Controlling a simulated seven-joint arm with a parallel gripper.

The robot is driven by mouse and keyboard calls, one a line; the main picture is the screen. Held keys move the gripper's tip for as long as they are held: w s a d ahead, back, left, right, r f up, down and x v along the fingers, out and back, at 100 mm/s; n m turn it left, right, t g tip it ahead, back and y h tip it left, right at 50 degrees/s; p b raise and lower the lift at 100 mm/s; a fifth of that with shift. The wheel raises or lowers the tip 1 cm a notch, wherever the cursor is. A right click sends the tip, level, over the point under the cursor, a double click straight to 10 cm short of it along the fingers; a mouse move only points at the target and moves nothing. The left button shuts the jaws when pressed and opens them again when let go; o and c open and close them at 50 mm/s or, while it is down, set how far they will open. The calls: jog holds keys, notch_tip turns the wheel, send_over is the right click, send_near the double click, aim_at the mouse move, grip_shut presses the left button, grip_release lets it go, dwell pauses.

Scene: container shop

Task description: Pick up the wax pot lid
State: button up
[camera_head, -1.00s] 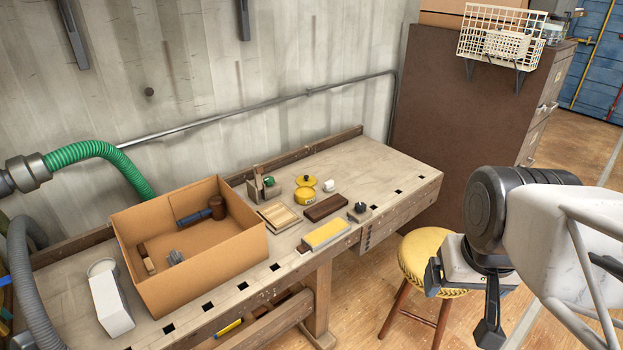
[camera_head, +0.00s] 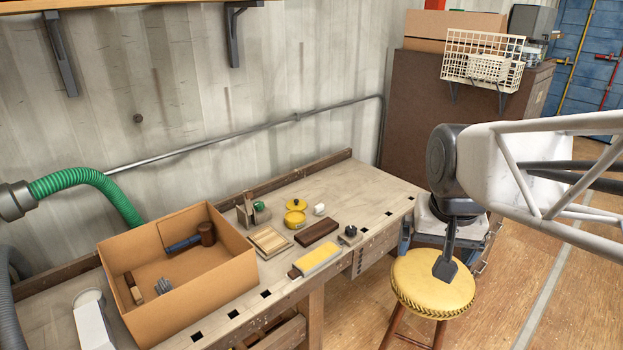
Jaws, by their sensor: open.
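The wax pot lid (camera_head: 295,204) is a small yellow disc with a dark knob. It lies on the workbench (camera_head: 352,188) just behind the yellow wax pot (camera_head: 294,219). My gripper (camera_head: 445,266) is open and hangs to the right of the bench, in front of the yellow stool seat (camera_head: 425,295) in the picture. It is well apart from the lid. One dark finger shows clearly; the other is hard to make out.
A cardboard box (camera_head: 235,277) with tools stands at the bench's left. Near the pot are a white cup (camera_head: 319,209), a dark brown block (camera_head: 317,230), a wooden tray (camera_head: 269,241) and a yellow-topped block (camera_head: 319,259). The bench's far right is clear.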

jog(key=w+a+r+m, duration=0.1)
jog(key=w+a, duration=0.1)
jog(key=w, duration=0.7)
jog(key=w+a+r+m, duration=0.1)
jog(key=w+a+m, duration=0.1)
jog(key=w, duration=0.8)
jog(key=m+g, duration=0.2)
jog(key=m, duration=0.7)
send_over(297, 200)
jog(key=f, duration=3)
jog(key=shift+s+d+f, duration=0.1)
jog(key=shift+d+f, duration=0.05)
jog(key=shift+d, duration=0.15)
jog(key=shift+a+f, duration=0.2)
jog(key=shift+f, duration=0.15)
jog(key=shift+f, duration=1.3)
jog(key=shift+f, duration=0.15)
